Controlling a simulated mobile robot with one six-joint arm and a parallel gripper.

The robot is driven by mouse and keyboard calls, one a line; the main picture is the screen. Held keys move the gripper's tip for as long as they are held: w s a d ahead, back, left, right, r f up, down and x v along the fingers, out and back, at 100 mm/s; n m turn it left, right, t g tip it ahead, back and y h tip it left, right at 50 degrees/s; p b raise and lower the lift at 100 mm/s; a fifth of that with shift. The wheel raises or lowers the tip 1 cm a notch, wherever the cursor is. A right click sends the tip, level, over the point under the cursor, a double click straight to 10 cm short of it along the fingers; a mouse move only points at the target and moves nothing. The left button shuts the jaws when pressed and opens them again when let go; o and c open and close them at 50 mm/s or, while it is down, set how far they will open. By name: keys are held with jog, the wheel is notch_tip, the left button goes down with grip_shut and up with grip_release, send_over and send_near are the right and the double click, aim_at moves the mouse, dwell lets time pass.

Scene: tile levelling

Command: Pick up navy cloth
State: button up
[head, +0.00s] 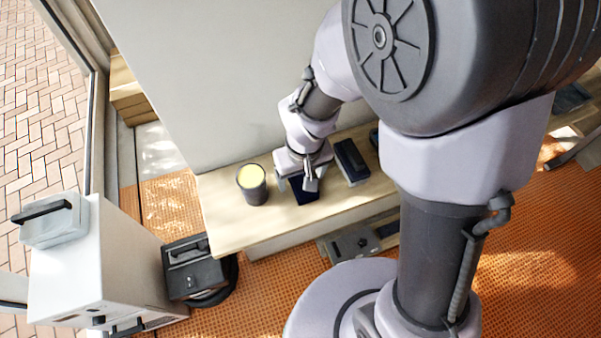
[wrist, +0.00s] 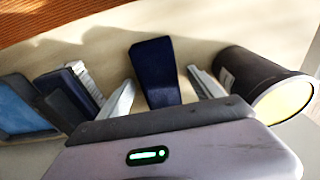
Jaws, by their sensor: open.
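The navy cloth (head: 304,190) is a dark blue folded piece lying on the light wooden bench (head: 228,220). In the wrist view the navy cloth (wrist: 155,72) lies ahead of my gripper, lined up with the gap between the two fingers. My gripper (head: 298,184) is over the cloth in the head view and hides part of it. In the wrist view my gripper (wrist: 158,84) is open, with one grey finger on each side of the cloth and nothing held. I cannot tell whether the fingers touch it.
A dark cup (head: 253,186) with a yellow inside stands left of my gripper; in the wrist view it is close by the right finger. A dark block-like tool (head: 351,161) lies to the right. A pale wall panel (head: 220,80) rises behind the bench.

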aim_at(300, 179)
jog(key=c, duration=1.4)
jog(key=shift+r, duration=0.6)
jog(key=shift+c, duration=0.2)
jog(key=r+p, duration=0.1)
jog(key=s+r, duration=0.1)
jog(key=shift+r+p, duration=0.35)
jog(key=s, duration=0.6)
jog(key=shift+s+r, duration=0.25)
jog(key=s+b, duration=0.1)
jog(key=b, duration=0.2)
jog(key=s+f+b, duration=0.1)
jog(key=b, duration=0.3)
jog(key=shift+s+f, duration=0.1)
jog(key=shift+s, duration=0.25)
jog(key=s+r+b, duration=0.2)
jog(key=s+b, duration=0.1)
jog(key=s, duration=0.2)
jog(key=shift+s+d+b, duration=0.15)
jog(key=shift+s+b, duration=0.15)
jog(key=shift+s, duration=0.1)
